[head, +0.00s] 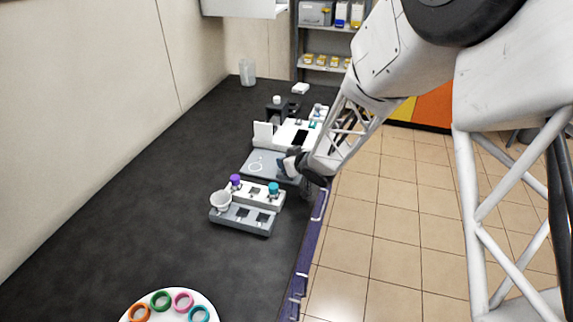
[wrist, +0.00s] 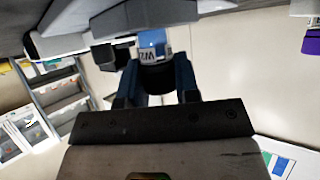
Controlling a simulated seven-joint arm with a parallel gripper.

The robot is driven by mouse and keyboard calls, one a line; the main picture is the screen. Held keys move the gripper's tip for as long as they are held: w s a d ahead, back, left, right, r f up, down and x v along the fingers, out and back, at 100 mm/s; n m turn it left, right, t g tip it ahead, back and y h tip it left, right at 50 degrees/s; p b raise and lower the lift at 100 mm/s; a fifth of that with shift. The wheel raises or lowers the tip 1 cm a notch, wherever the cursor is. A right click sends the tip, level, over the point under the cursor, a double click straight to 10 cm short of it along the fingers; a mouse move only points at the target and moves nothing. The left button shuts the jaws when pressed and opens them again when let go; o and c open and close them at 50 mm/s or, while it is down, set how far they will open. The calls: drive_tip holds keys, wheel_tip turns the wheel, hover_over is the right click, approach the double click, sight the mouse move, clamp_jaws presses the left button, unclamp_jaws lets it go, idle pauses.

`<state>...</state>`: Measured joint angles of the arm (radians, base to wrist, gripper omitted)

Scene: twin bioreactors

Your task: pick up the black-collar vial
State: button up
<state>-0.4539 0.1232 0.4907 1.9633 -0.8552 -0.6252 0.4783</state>
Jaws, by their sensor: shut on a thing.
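In the wrist view the two blue fingers of my gripper (wrist: 157,80) are closed around a vial (wrist: 151,40) with a black collar (wrist: 157,76) and a blue and white label. In the head view my gripper (head: 289,164) is over the right side of the bench, just behind the vial rack (head: 262,199). The held vial is hard to make out there. A purple-collar vial (head: 235,180) and a teal-collar vial (head: 273,188) stand in the rack. A purple collar (wrist: 311,43) also shows at the right edge of the wrist view.
A white cup (head: 220,201) sits at the rack's left end. A grey block (head: 242,219) with dark squares lies in front. White equipment (head: 263,134) stands behind my gripper. A round white plate (head: 170,306) with coloured rings is at the near edge. The bench's left side is clear.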

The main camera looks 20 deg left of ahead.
drive_tip(key=shift+r, duration=0.15)
drive_tip(key=shift+r, duration=0.55)
drive_tip(key=shift+s+d+r, duration=0.15)
drive_tip(key=shift+s+r, duration=0.05)
drive_tip(key=shift+r, duration=0.4)
drive_tip(key=shift+s+d+r, duration=0.1)
drive_tip(key=shift+s+r, duration=0.1)
drive_tip(key=shift+r, duration=0.35)
drive_tip(key=s+d+r, duration=0.1)
drive_tip(key=s+d, duration=0.6)
drive_tip(key=s, duration=0.6)
drive_tip(key=shift+d+r, duration=0.15)
drive_tip(key=shift+d, duration=0.25)
